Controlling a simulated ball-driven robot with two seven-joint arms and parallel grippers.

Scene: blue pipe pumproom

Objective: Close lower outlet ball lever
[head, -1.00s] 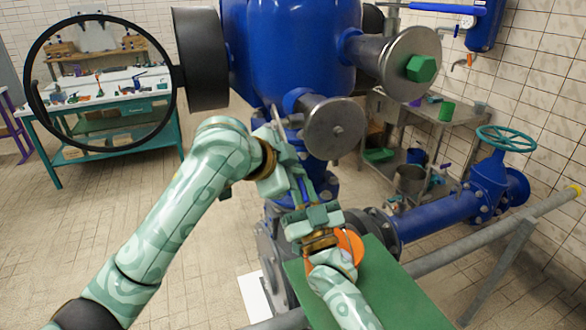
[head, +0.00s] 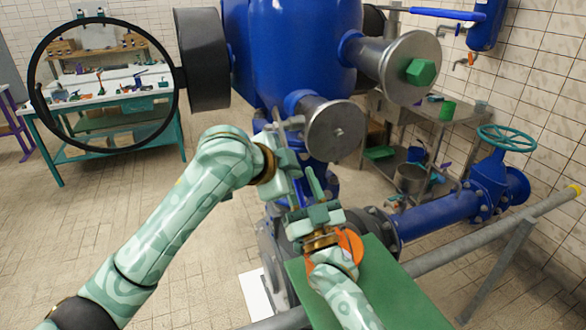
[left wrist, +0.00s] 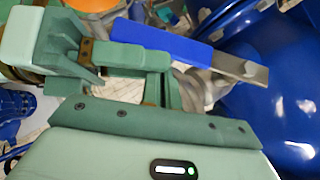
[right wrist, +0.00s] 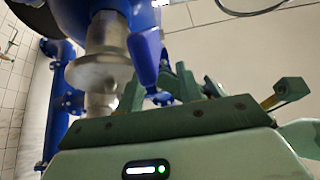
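The blue lever handle (left wrist: 165,42) runs across the upper left wrist view to a metal end by a ball valve. In the right wrist view the blue handle (right wrist: 147,55) hangs below the metal valve body, in line with the gap between my right fingers. My right gripper (right wrist: 158,88) is open there; contact cannot be told. In the head view my left gripper (head: 292,165) is close to my right gripper (head: 314,190), below the round metal flange. In the left wrist view my left fingers (left wrist: 160,85) are just below the handle; whether they are shut is unclear.
The blue tank (head: 295,50) and metal flange (head: 335,130) stand close above both grippers. A green plate (head: 385,290) and grey pipe rail (head: 470,245) lie at lower right. A teal handwheel (head: 506,138) stands farther right. The tiled floor at left is open.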

